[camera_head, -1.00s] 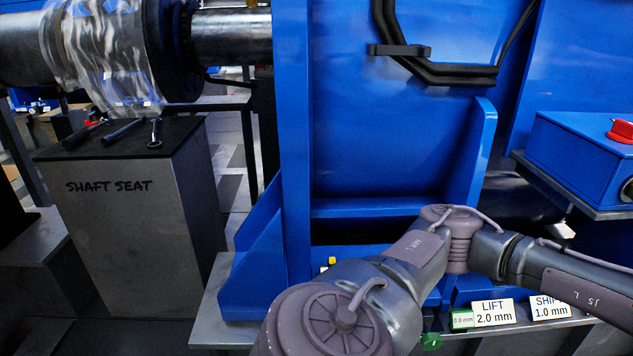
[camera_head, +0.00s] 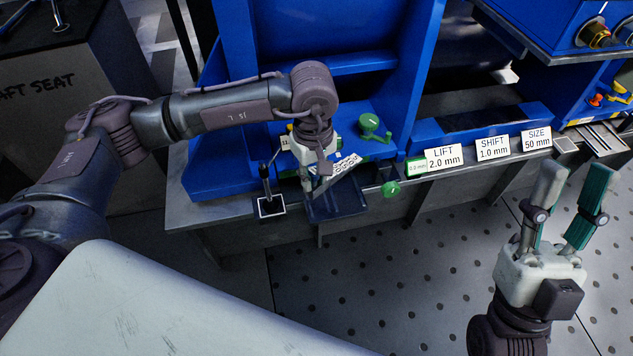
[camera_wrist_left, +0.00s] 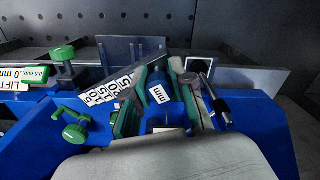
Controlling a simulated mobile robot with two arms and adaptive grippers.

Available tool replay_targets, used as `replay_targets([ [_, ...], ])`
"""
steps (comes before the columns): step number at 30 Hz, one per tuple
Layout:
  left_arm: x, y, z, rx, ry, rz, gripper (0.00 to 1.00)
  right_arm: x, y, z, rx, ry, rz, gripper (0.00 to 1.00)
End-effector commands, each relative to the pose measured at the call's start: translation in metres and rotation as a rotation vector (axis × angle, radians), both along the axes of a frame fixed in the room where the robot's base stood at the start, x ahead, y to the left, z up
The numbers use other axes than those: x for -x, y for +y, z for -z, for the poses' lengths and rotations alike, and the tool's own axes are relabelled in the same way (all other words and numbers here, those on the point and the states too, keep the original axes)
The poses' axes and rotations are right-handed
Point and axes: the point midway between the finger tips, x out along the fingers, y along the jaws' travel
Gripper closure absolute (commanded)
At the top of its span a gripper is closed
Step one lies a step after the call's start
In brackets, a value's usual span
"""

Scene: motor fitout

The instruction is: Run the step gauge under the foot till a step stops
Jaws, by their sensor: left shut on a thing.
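The step gauge (camera_head: 345,165) is a pale strip with dark figures, held by my left gripper (camera_head: 318,180) at the front edge of the blue motor foot (camera_head: 225,170). In the left wrist view the figured gauge (camera_wrist_left: 108,90) runs out to the left of the fingers of my left gripper (camera_wrist_left: 162,100), with an "mm" label between them. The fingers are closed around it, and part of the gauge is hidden. I cannot tell whether any step touches the foot. My right gripper (camera_head: 568,205) is open and empty over the floor at right.
A dark tray (camera_head: 350,203) lies under my left gripper, with a black-handled tool (camera_head: 267,185) at left. Green knobs (camera_head: 370,122) stand on the foot and at the bench edge. Signs read LIFT (camera_head: 443,157), SHIFT (camera_head: 492,148) and SIZE (camera_head: 536,139). The perforated floor (camera_head: 400,270) is clear.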

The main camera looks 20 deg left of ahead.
Motion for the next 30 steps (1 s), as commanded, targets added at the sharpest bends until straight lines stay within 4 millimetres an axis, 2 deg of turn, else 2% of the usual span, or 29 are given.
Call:
replay_targets([
  [3,0.001,-0.012,0.015,0.001,0.002,-0.323,1.00,-0.017,0.003,-0.001,0.034,0.109,0.006,0.60],
  [6,0.002,-0.018,0.029,-0.001,0.000,-0.569,1.00,-0.029,0.005,0.004,0.058,0.190,0.011,0.60],
  [12,0.006,-0.028,0.050,-0.002,-0.005,-0.914,1.00,-0.044,0.007,0.013,0.092,0.301,0.018,0.60],
  [18,0.008,-0.031,0.059,-0.001,-0.007,-1.042,1.00,-0.049,0.008,0.018,0.105,0.342,0.019,0.60],
  [30,0.007,-0.032,0.059,-0.001,-0.010,-1.049,1.00,-0.048,0.008,0.018,0.102,0.334,0.019,0.60],
])
